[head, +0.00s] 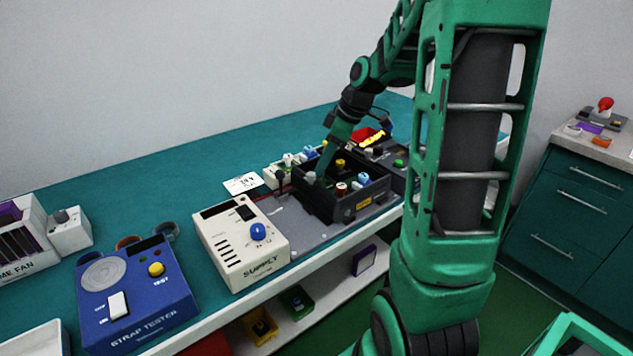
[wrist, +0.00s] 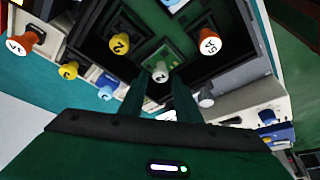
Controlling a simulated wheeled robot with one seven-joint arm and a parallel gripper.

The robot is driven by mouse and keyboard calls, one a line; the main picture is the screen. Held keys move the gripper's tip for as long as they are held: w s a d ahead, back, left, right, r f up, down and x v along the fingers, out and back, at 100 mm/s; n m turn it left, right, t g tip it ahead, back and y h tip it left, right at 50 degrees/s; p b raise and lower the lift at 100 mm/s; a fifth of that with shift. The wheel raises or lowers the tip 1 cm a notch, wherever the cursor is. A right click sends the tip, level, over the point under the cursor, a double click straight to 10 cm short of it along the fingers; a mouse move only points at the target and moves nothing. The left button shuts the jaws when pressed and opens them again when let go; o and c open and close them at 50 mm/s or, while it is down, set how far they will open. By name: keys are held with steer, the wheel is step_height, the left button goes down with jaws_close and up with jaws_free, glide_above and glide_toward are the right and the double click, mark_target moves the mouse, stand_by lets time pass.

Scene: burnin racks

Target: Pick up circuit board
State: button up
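My gripper (wrist: 158,88) shows in the wrist view as two dark green fingers with a gap between them. A white-topped peg (wrist: 160,72) appears just beyond the fingertips, and I cannot tell whether they touch it. Dark green, board-like panels (wrist: 180,45) lie in the dark box beyond the fingers; I cannot tell for sure which is the circuit board. In the head view my arm reaches down into the open black box (head: 353,214) on the bench, and the box wall and arm hide the fingertips. No circuit board is clearly visible in the head view.
Several coloured, marked knobs (wrist: 120,43) stand around the box. A cream supply unit (head: 240,249) and a blue strap tester (head: 135,296) stand to its left. A white card (head: 243,183) lies behind. The teal bench (head: 140,190) is clear at the back left.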

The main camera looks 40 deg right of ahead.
steer(key=shift+w+a+f, duration=0.2)
steer(key=shift+f, duration=0.45)
jaws_close()
steer(key=shift+r, duration=0.15)
